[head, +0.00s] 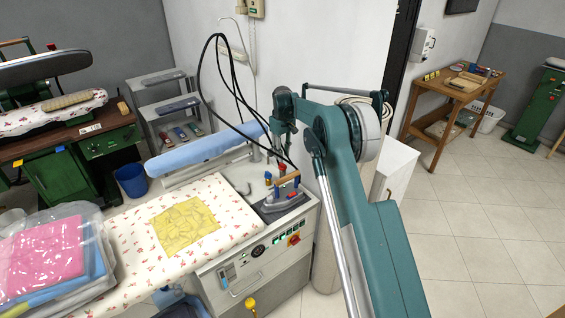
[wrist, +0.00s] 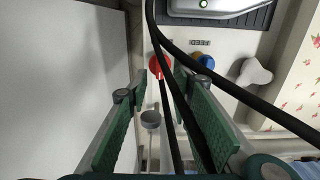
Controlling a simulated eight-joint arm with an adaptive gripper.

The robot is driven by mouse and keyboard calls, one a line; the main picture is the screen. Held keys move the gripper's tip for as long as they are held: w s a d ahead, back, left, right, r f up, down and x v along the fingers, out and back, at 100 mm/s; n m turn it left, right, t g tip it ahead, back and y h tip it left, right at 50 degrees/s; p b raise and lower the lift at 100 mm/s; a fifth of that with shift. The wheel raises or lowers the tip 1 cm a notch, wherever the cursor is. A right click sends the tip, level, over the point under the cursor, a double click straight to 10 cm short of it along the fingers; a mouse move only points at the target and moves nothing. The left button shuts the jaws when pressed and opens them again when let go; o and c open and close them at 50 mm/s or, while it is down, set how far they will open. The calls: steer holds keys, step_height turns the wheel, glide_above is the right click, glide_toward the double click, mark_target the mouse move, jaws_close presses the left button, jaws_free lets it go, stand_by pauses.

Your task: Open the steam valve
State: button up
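My gripper (wrist: 162,90) is open, its two green-padded fingers apart with nothing held between them. In the wrist view a red knob (wrist: 158,64) shows just beyond the gap between the fingertips. A blue knob (wrist: 206,61) is to its right. Which knob is the steam valve cannot be told from any readable label. In the head view my gripper (head: 286,143) hangs above the back of the ironing station, where a small red knob (head: 282,169) stands behind the iron. The distance between the fingers and the red knob is unclear.
Black hoses (wrist: 168,110) cross the wrist view and pass in front of the fingers. The iron (head: 283,195) rests on its dark pad. A white wall rises behind the station.

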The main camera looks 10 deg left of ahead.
mark_target(283, 165)
steer(key=shift+f, duration=2.55)
jaws_close()
